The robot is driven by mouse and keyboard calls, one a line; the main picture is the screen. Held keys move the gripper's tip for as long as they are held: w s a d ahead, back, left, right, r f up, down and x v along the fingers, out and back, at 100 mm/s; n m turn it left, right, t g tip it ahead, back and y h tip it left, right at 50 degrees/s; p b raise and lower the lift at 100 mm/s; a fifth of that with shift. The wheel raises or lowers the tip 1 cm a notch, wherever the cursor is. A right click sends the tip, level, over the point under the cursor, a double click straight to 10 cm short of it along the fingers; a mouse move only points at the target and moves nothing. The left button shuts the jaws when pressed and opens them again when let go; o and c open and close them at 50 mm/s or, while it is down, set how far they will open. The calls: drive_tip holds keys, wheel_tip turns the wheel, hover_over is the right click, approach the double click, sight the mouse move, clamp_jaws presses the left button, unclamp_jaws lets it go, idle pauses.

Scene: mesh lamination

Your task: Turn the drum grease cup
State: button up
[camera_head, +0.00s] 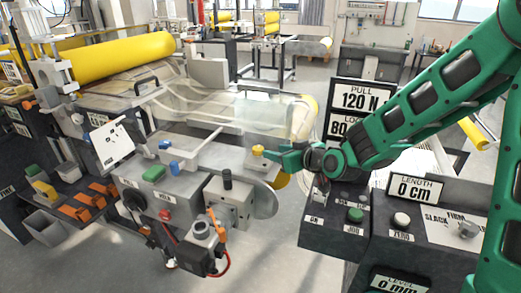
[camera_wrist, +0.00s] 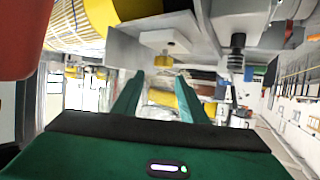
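A small yellow cup (camera_head: 258,151), which looks like the drum grease cup, sits on the grey housing at the right end of the machine. My green gripper (camera_head: 270,155) reaches in from the right, with its fingertips close by the cup. In the wrist view, the two fingers of my gripper (camera_wrist: 159,76) stand apart with a gap between them. The small yellow cup (camera_wrist: 163,61) shows just beyond the fingertips, between their lines. I cannot tell whether a finger touches it.
The machine carries a large yellow roll (camera_head: 125,57) and clear film. A grey block with a black knob (camera_head: 227,180) stands left of and nearer than the cup. A control console (camera_head: 350,232) with buttons and signs stands below my arm. Floor shows between machine and console.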

sight(260, 149)
drive_tip(key=x, duration=0.9)
drive_tip(key=shift+a, duration=0.35)
drive_tip(key=shift+c, duration=0.3)
drive_tip(key=c, duration=0.7)
